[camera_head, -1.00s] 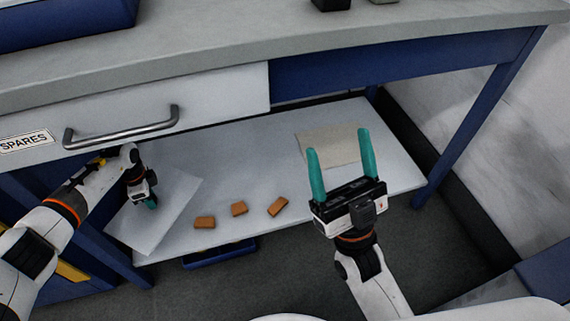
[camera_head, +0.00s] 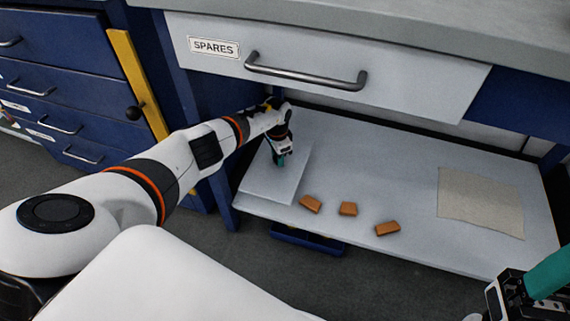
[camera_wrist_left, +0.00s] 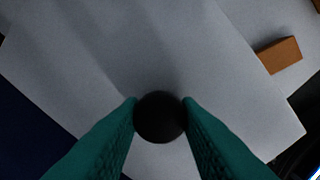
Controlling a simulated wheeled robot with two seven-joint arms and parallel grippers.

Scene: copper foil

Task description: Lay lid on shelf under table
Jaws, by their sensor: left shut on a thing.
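The lid (camera_head: 284,187) is a flat pale grey plate at the left end of the shelf (camera_head: 400,200) under the table. Its round black knob (camera_wrist_left: 160,117) shows in the left wrist view. My left gripper (camera_head: 281,161) points down over the lid and is shut on the knob; its teal fingers (camera_wrist_left: 160,125) press it from both sides. The lid looks level, on or just above the shelf; I cannot tell whether it touches. My right gripper (camera_head: 548,275) is cut off at the lower right edge with one teal finger showing.
Three orange-brown blocks (camera_head: 348,208) lie on the shelf right of the lid. A beige sheet (camera_head: 480,203) lies farther right. The drawer marked SPARES (camera_head: 330,65) hangs above. A blue drawer cabinet (camera_head: 60,80) stands at the left.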

